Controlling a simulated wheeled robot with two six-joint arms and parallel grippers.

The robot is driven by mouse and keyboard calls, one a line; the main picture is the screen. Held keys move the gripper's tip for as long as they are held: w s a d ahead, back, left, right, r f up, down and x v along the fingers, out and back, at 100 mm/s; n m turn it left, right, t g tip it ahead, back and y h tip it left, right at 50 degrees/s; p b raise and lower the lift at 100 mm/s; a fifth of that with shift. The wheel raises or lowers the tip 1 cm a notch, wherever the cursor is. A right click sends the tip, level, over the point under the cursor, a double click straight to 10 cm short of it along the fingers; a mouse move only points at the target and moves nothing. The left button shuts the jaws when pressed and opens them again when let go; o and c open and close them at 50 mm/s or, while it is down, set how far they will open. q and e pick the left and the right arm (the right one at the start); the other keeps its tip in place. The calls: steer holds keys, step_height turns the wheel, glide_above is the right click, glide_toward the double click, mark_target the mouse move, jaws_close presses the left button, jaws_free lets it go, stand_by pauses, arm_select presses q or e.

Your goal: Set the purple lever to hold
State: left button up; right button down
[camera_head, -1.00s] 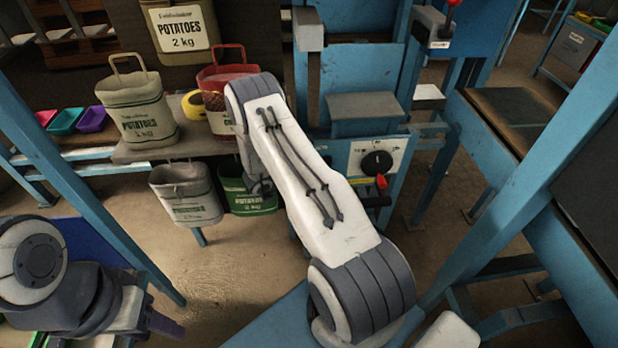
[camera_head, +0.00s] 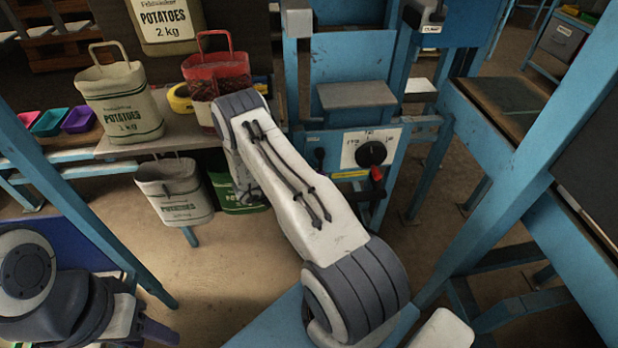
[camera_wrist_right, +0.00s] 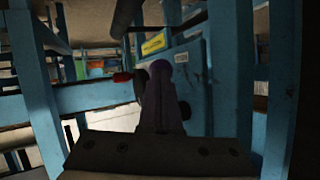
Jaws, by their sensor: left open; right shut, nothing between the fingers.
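My right gripper (camera_wrist_right: 166,112) is shut with nothing held, pointing at the blue frame. My left gripper (camera_head: 152,326) is open and empty at the bottom left, partly cut off, far from the blue machine (camera_head: 352,60).
The machine has a white dial plate (camera_head: 371,147) with a black knob and a red-tipped handle (camera_head: 377,173). Potato sacks (camera_head: 122,103) stand on and hang below a shelf at the left. Blue posts (camera_head: 545,150) close the right side.

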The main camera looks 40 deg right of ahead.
steer(key=shift+s+f, duration=0.1)
steer(key=v, duration=1)
steer(key=shift+a+r, duration=0.2)
steer(key=shift+r, duration=0.05)
stand_by(0.3)
